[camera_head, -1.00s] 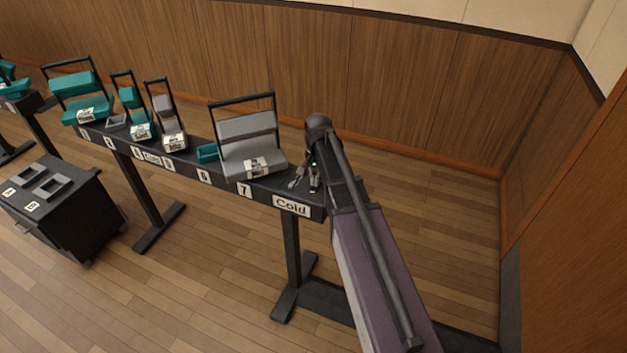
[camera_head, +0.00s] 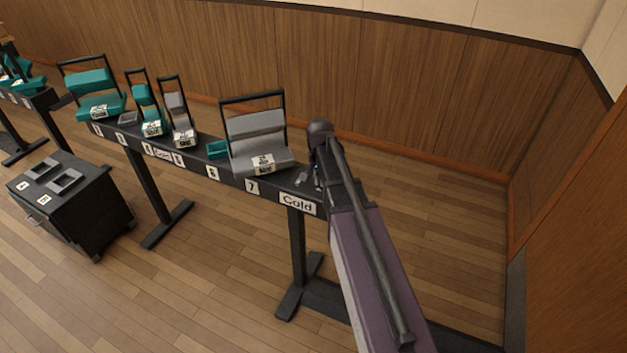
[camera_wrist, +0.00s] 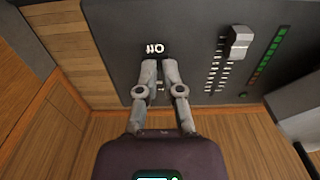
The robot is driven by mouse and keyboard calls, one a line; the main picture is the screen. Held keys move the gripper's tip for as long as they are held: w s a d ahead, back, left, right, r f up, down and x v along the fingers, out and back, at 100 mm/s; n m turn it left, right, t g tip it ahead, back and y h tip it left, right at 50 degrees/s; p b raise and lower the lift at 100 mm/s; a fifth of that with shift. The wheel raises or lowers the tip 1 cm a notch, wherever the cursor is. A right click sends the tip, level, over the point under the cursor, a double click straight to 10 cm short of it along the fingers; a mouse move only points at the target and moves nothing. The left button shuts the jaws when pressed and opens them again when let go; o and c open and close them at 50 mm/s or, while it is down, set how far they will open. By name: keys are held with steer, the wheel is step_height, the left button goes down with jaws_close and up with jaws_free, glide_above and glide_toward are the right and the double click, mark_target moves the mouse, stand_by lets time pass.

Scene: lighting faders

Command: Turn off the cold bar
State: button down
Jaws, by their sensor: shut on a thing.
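The bar labelled Cold (camera_head: 297,203) is the right end of the long dark bar in the head view. My gripper (camera_head: 310,180) is down at its top, beside the grey unit. In the wrist view my gripper (camera_wrist: 159,66) is shut on a small control next to the upside-down Off label (camera_wrist: 154,48). The fingers hide most of this control, so its position cannot be told. To the right, a grey fader knob (camera_wrist: 238,42) stands apart from the fingers on a marked slot. Beside it runs a strip of green lights (camera_wrist: 265,68), lit partly.
A large grey seat-like unit (camera_head: 257,128) stands just left of my gripper, with smaller grey and teal ones further left. A dark cabinet (camera_head: 80,205) with two grey trays stands on the floor at left. Wooden walls (camera_head: 430,95) close the back and right.

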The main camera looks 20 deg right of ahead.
steer(key=shift+d+f, duration=0.15)
steer(key=shift+d, duration=0.1)
steer(key=shift+w+d, duration=0.65)
steer(key=shift+w+r+p, duration=0.1)
steer(key=shift+r+p, duration=0.2)
steer(key=shift+p, duration=0.15)
steer(key=r+p, duration=0.4)
steer(key=shift+s+a+r, duration=0.2)
steer(key=shift+s+a, duration=0.05)
step_height(320, 180, up, 9)
steer(key=p, duration=1)
steer(key=shift+r, duration=0.2)
steer(key=shift+w+d, duration=0.1)
